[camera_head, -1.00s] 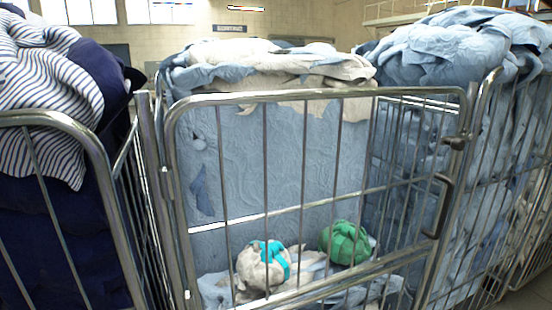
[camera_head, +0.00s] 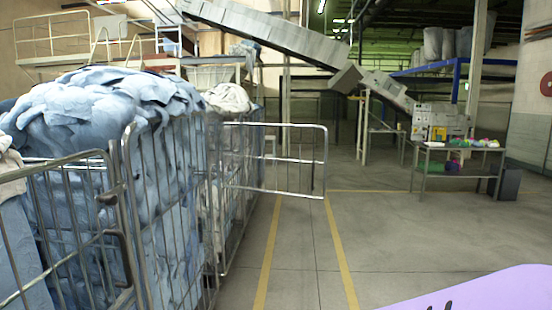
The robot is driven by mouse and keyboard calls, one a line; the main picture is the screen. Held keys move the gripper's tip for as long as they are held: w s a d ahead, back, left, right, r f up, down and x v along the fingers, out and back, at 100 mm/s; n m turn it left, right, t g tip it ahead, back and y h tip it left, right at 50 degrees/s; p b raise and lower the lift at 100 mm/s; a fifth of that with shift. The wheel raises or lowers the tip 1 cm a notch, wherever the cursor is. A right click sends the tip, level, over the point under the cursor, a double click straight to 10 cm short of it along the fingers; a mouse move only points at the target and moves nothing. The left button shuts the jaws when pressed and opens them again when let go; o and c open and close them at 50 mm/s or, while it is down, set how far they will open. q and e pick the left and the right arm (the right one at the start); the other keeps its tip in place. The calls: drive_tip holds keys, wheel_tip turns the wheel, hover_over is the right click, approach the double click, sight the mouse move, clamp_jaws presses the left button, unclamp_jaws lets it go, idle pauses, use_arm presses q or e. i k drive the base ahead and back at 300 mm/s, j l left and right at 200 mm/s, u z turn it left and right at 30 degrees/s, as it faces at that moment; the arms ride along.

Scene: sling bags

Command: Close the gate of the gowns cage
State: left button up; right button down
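A metal cage gate (camera_head: 272,192) stands swung out over the aisle. It appears to belong to a farther cage in the row at left, with off-white cloth (camera_head: 228,98) heaped on top. The nearer cage (camera_head: 160,215) is piled high with light-blue cloth (camera_head: 100,95), and its front gate (camera_head: 105,205) with a latch is at lower left. No label is readable, so I cannot tell which cage holds gowns. The hinge of the swung-out gate is partly hidden by the cage bars. Neither gripper is in view.
The floor (camera_head: 310,255) right of the cages is open, with yellow lines. A work table (camera_head: 455,150) with colored items stands farther back at right, by a conveyor (camera_head: 270,30). A purple surface (camera_head: 485,290) cuts into the lower right corner.

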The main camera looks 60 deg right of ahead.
sight(220, 139)
drive_tip(key=z, duration=1.85)
drive_tip(key=i+l, duration=0.2)
drive_tip(key=i, duration=0.4)
drive_tip(key=i+l+z, duration=0.1)
drive_tip(key=i, duration=0.45)
drive_tip(key=l, duration=0.1)
